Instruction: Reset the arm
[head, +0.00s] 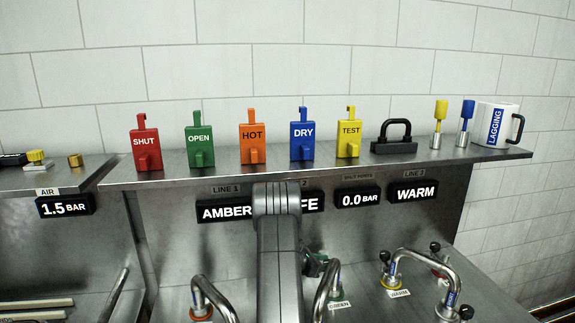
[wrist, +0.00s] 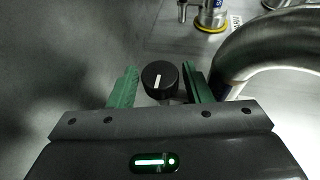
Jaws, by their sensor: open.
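In the wrist view my gripper (wrist: 160,88) is open, with its two green fingers on either side of a round black knob (wrist: 160,76) that has a white line on its top. Gaps show between the knob and both fingers. In the head view my grey arm reaches forward from the bottom middle and hides part of the line 2 display. A small green part of my gripper (head: 316,265) shows low behind the arm, and its fingertips are not clear there.
In the wrist view a thick pipe (wrist: 270,45) passes close right of the fingers.

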